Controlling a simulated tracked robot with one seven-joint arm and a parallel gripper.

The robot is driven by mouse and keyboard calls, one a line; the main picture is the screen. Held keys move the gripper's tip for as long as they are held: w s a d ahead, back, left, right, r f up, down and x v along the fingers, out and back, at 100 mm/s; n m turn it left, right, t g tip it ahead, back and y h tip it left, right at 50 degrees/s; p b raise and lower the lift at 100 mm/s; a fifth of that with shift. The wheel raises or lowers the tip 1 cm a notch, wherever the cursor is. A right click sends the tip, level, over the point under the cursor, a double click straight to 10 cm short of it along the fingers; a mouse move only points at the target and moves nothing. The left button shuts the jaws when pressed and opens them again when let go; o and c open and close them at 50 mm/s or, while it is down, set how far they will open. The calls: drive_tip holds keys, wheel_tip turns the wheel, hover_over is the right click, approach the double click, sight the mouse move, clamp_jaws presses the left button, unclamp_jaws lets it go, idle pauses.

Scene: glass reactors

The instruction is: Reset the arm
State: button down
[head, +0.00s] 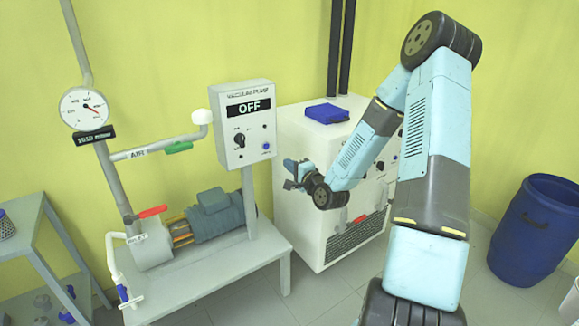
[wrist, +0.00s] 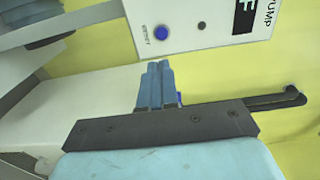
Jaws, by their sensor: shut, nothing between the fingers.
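My arm rises from the lower right of the head view, bends at a high elbow and reaches down to the left. My gripper (head: 290,174) is at its end, in front of the white cabinet (head: 310,152) and to the right of the pump control box (head: 243,122). In the wrist view the two blue fingers of the gripper (wrist: 156,64) lie together, with nothing between them. They point toward the control box panel (wrist: 205,22), which shows a blue button. They appear apart from the panel.
A pump with a motor (head: 215,212) stands on a grey table (head: 205,281) at left. A dial gauge (head: 84,108) and pipes are on the left. A blue barrel (head: 535,232) stands at right. A blue object (head: 326,113) lies on the cabinet. The display reads OFF.

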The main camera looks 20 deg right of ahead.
drive_tip(key=s+d+r+n+g+h, duration=0.1)
drive_tip(key=s+r+n+g+h, duration=0.6)
drive_tip(key=s+r+n, duration=0.65)
drive_tip(key=s+r+g, duration=0.2)
drive_tip(key=s+r, duration=0.3)
drive_tip(key=s, duration=0.7)
drive_tip(key=s+a+r+g+y, duration=0.1)
drive_tip(key=s+r, duration=0.4)
drive_tip(key=s, duration=0.7)
drive_tip(key=shift+s+r+n+g, duration=0.35)
drive_tip(key=shift+r+n+g, duration=0.1)
drive_tip(key=shift+g, duration=0.35)
drive_tip(key=c, duration=1.8)
unclamp_jaws()
